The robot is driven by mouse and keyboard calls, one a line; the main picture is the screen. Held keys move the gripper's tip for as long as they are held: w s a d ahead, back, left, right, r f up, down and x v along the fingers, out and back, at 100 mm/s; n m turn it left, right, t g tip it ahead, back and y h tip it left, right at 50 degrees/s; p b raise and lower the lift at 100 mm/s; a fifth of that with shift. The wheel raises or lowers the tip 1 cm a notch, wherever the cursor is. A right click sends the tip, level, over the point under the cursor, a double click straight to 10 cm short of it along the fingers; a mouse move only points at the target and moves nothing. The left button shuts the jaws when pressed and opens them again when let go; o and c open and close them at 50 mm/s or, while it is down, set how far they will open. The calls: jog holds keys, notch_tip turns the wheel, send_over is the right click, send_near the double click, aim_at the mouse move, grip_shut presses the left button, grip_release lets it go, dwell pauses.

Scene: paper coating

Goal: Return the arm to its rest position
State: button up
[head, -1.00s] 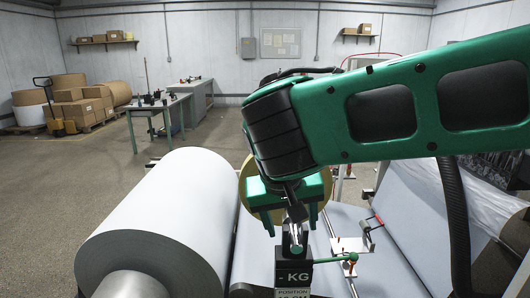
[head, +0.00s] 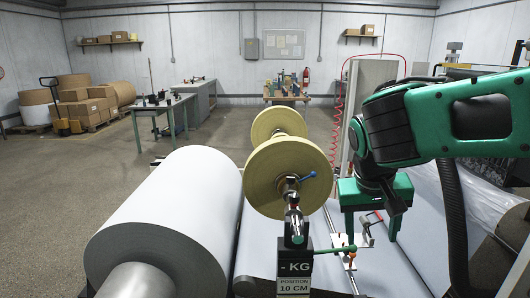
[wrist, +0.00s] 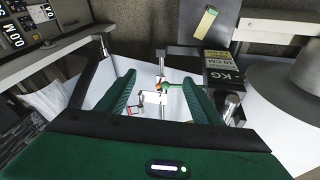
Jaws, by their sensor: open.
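My gripper (head: 372,222) is green and points down over the white sheet at the right of the head view. Its two jaws stand apart with nothing held between them. In the wrist view my gripper (wrist: 162,98) also shows both green fingers spread, with the sheet and a small metal fixture visible below and between them. My green and black arm reaches in from the right edge of the head view.
A large white paper roll (head: 170,215) lies at left. Yellow-tan discs (head: 288,176) on a shaft stand left of my gripper, by a black KG block (head: 294,268) with a green-handled lever. A grey upright panel (head: 368,100) stands behind. Open floor (head: 60,200) lies far left.

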jog(key=s+d+f+m+g, duration=0.25)
jog(key=s+d, duration=0.55)
jog(key=d, duration=0.5)
jog(key=s+d+f+m+y, duration=0.1)
jog(key=s+d+f, duration=0.1)
jog(key=s, duration=0.3)
jog(key=s+d+f+m+y, duration=0.1)
jog(key=s+d+f, duration=0.1)
jog(key=s, duration=0.4)
jog(key=shift+s+d+f+y, duration=0.15)
jog(key=shift+s+d+y, duration=0.15)
jog(key=shift+d+y, duration=0.15)
jog(key=shift+w+f, duration=0.25)
jog(key=shift+w, duration=0.4)
